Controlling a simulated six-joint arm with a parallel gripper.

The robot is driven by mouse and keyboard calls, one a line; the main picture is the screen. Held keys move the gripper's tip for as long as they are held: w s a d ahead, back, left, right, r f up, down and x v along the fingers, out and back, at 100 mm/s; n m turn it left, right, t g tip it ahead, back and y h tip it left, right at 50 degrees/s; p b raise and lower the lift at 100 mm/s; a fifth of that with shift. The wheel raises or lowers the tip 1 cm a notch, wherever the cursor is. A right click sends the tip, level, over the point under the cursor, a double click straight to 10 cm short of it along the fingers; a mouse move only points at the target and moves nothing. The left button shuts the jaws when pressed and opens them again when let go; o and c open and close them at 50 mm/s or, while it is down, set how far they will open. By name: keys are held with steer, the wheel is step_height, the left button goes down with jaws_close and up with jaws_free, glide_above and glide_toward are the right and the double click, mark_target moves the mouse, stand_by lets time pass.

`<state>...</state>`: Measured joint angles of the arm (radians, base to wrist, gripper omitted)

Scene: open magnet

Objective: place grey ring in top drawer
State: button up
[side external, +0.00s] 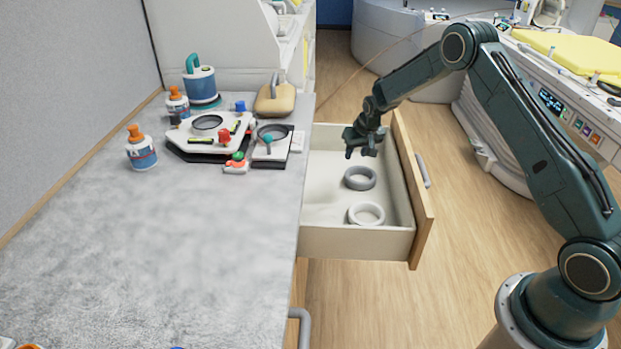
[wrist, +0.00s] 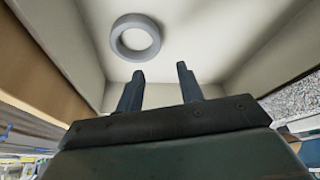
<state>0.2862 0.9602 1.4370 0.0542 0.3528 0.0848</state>
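The grey ring (side external: 360,178) lies flat on the floor of the open top drawer (side external: 357,240). It also shows in the wrist view (wrist: 136,20), beyond my fingertips and to the left. My gripper (side external: 362,155) is above the drawer, just over and behind the grey ring, and apart from it. In the wrist view my two fingers (wrist: 160,74) stand apart with nothing between them. A white ring (side external: 366,213) lies in the same drawer, nearer the camera; it does not show in the wrist view.
The grey counter (side external: 150,240) left of the drawer has a clear front part. Bottles (side external: 141,150), a blue canister (side external: 201,82) and small devices (side external: 210,135) stand at its back. The drawer's wooden front (side external: 415,200) and its walls surround the rings.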

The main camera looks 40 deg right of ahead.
steer(key=s+a+r+n, duration=0.1)
steer(key=s+a+r, duration=0.35)
steer(key=r, duration=0.45)
steer(key=s+a+r, duration=0.3)
steer(key=s+r, duration=0.3)
steer(key=r, duration=0.2)
steer(key=s+a+r+n, duration=0.1)
steer(key=s+a+r, duration=0.35)
steer(key=r, duration=0.45)
steer(key=s+a+r+n+y, duration=0.1)
steer(key=s+a, duration=0.2)
steer(key=s, duration=1)
steer(key=s+a+r+n+t, duration=0.1)
steer(key=s+a, duration=0.3)
steer(key=s, duration=1)
steer(key=shift+r+n+y, duration=0.3)
steer(key=shift+r+y, duration=0.1)
steer(key=shift+r, duration=0.25)
